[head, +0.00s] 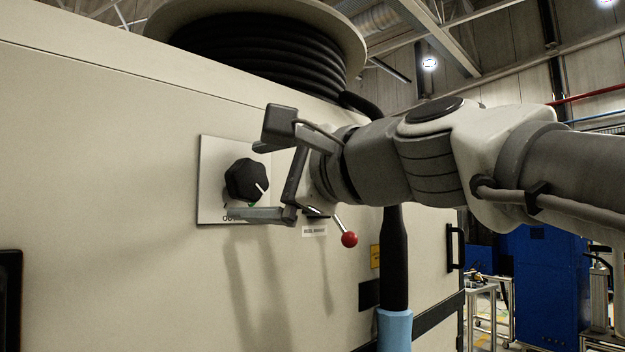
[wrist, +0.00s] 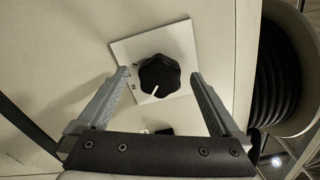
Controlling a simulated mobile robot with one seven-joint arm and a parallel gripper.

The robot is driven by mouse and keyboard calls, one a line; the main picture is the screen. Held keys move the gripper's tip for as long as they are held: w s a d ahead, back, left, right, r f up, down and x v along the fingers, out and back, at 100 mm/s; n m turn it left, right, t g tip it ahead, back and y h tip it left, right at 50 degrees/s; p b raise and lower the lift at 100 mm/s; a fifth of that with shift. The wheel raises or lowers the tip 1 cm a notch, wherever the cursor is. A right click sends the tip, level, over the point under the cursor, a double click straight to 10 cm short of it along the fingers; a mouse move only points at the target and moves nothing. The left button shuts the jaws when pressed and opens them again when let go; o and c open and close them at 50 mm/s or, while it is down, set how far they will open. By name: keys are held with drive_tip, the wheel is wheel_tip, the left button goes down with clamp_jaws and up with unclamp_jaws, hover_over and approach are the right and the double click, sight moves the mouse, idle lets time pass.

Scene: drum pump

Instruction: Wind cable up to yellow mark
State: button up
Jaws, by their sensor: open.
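A black reel of cable (head: 265,50) sits on top of the cream cabinet, and it also shows at the right of the wrist view (wrist: 277,75). The cable's hanging run (head: 395,260) drops down the cabinet front and has a light blue section (head: 395,330) at the bottom. No yellow mark is visible on the cable. A black lobed knob (head: 246,180) with a white pointer sits on a pale plate; its pointer aims to the lower right in the head view. My gripper (wrist: 160,75) is open, with one finger on each side of the knob (wrist: 160,73), apparently not touching it.
A yellow label (head: 375,256) is partly behind the hanging cable. A black handle (head: 455,247) is at the cabinet's right edge. Blue cabinets (head: 545,290) stand beyond.

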drive_tip(key=v, duration=1.6)
drive_tip(key=shift+s+b, duration=0.15)
drive_tip(key=shift+b, duration=0.2)
drive_tip(key=shift+d, duration=0.1)
drive_tip(key=w+d+f+n+g+h+p, duration=0.1)
drive_tip(key=w+f+n+h, duration=0.2)
drive_tip(key=f, duration=0.8)
drive_tip(key=w+d+f+n+g+h, duration=0.15)
drive_tip(key=f+h, duration=0.25)
drive_tip(key=f, duration=0.7)
drive_tip(key=s+d+f+n+g+h, duration=0.2)
drive_tip(key=s+d+f+n+h, duration=0.1)
drive_tip(key=f, duration=0.6)
drive_tip(key=s+d+f+n+g+h, duration=0.2)
drive_tip(key=d+f+n, duration=0.3)
drive_tip(key=f, duration=0.5)
drive_tip(key=shift+s+f+h+p, duration=0.25)
drive_tip(key=shift+s+h+p, duration=0.2)
drive_tip(key=shift+h, duration=0.25)
